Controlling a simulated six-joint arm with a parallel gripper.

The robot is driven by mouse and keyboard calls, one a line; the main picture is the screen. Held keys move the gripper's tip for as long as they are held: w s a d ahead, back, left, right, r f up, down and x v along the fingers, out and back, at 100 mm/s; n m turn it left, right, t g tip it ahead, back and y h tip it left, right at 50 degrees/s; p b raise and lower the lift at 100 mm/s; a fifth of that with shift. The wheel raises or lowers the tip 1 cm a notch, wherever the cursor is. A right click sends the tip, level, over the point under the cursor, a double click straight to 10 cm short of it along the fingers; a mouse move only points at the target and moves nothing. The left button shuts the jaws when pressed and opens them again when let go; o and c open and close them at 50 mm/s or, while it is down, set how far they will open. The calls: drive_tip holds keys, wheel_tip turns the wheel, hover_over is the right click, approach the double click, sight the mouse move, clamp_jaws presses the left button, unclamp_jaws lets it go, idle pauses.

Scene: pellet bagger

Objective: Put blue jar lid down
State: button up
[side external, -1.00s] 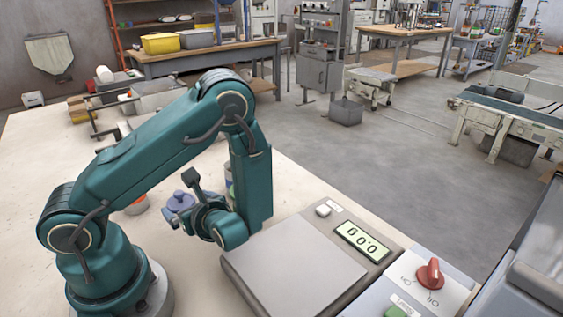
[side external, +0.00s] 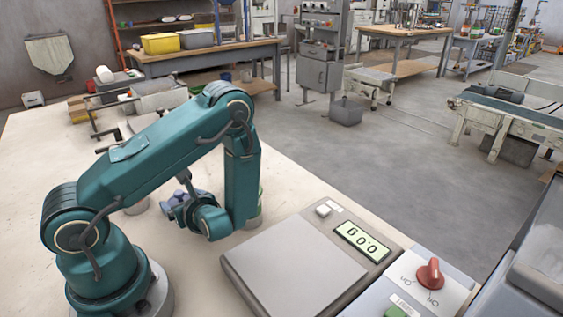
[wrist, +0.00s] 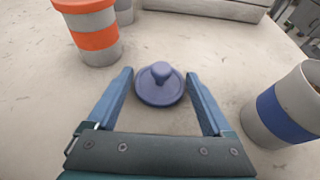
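The blue jar lid (wrist: 160,88) is a round disc with a knob, lying flat, seemingly on the pale tabletop in the wrist view. My gripper (wrist: 159,76) is open, with one blue finger on each side of the lid. The fingers look apart from the knob; whether they touch the rim is hard to tell. In the side external view my gripper (side external: 184,203) is low over the table, and the lid is small and partly hidden there. A grey jar with a blue band (wrist: 288,108) stands to the right in the wrist view.
A grey jar with an orange band (wrist: 90,32) stands at upper left in the wrist view, with another grey jar (wrist: 124,10) partly behind it. A scale (side external: 295,268) and a red-knob switch panel (side external: 430,275) are at the right. The tabletop (side external: 40,150) has clear room on the left.

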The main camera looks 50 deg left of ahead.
drive_tip(key=c, duration=0.7)
drive_tip(key=shift+c, duration=0.2)
